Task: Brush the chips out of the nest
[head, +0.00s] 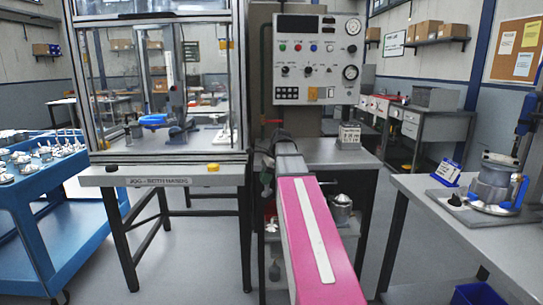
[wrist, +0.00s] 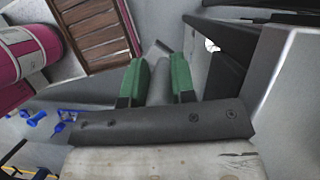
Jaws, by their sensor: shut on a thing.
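My gripper (wrist: 160,80) shows in the wrist view with two green fingers. They are shut on a narrow grey thing (wrist: 159,84), partly hidden behind a dark bar; I cannot tell for sure that it is a brush. In the head view my pink arm reaches forward in front of the machine, and I cannot make out the fingers there. A round grey fixture (head: 493,185) with blue clamps sits on the right bench, which may be the nest. Another fixture with a blue part (head: 152,120) stands inside the glazed machine. No chips can be made out.
The glazed machine (head: 165,172) stands at left centre, with a control panel (head: 318,60) to its right. A blue cart (head: 40,205) with several metal parts stands at left. The right bench (head: 440,215) has bare top at its front. Brown slats (wrist: 92,35) show in the wrist view.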

